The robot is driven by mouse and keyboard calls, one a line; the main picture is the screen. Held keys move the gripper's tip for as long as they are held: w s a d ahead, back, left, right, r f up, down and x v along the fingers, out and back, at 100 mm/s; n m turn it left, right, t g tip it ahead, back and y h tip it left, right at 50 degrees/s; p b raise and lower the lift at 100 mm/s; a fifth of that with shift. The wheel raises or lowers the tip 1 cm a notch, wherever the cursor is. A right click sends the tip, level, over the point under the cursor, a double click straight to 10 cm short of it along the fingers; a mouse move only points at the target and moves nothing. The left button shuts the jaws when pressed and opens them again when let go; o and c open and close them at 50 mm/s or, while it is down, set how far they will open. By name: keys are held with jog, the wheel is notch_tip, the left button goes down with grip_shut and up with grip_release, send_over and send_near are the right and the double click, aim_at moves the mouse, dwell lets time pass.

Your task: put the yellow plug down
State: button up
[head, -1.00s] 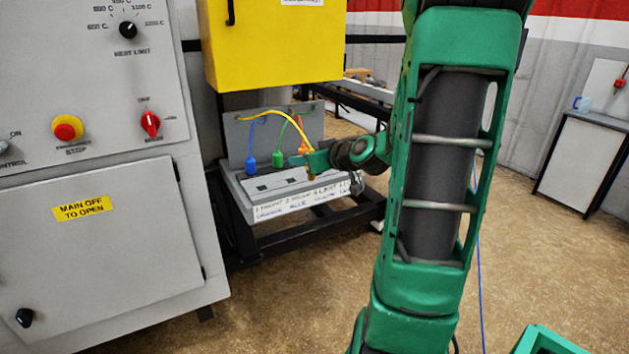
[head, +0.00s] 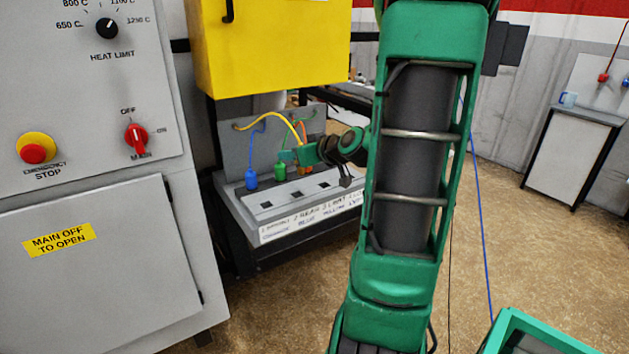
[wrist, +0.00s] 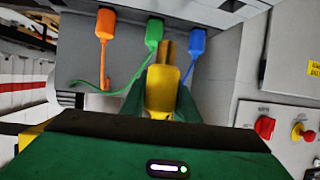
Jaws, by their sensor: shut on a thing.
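My gripper (head: 303,155) is shut on the yellow plug (wrist: 160,92). In the wrist view the plug sits between the dark green fingers, its brass-coloured end pointing to the top of the picture. In the head view the fingers mostly hide the plug, but its yellow cable (head: 262,119) arches to the back panel. The gripper is above the grey bench unit (head: 345,190), whose top has square dark openings. The blue plug (head: 251,178), green plug (head: 280,171) and orange plug (wrist: 106,22) are near the back of the bench, close to the gripper.
A yellow cabinet (head: 275,45) hangs above the bench. The grey control cabinet (head: 95,260) stands close on the left, with a red main switch (head: 136,135) and an emergency stop (head: 36,148). The front part of the bench top is clear. Open floor lies to the right.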

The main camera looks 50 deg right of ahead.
jog(key=d+f, duration=0.2)
jog(key=d, duration=0.1)
jog(key=d+f, duration=0.2)
jog(key=d, duration=0.2)
jog(key=d+f, duration=0.2)
jog(key=d, duration=0.1)
jog(key=shift+w+d+f, duration=0.15)
jog(key=shift+w+d, duration=0.2)
jog(key=shift+w, duration=0.05)
jog(key=shift+f, duration=1.95)
jog(key=shift+f, duration=0.1)
jog(key=shift+f, duration=0.25)
jog(key=o, duration=1)
jog(key=shift+c, duration=0.2)
jog(key=shift+o, duration=0.5)
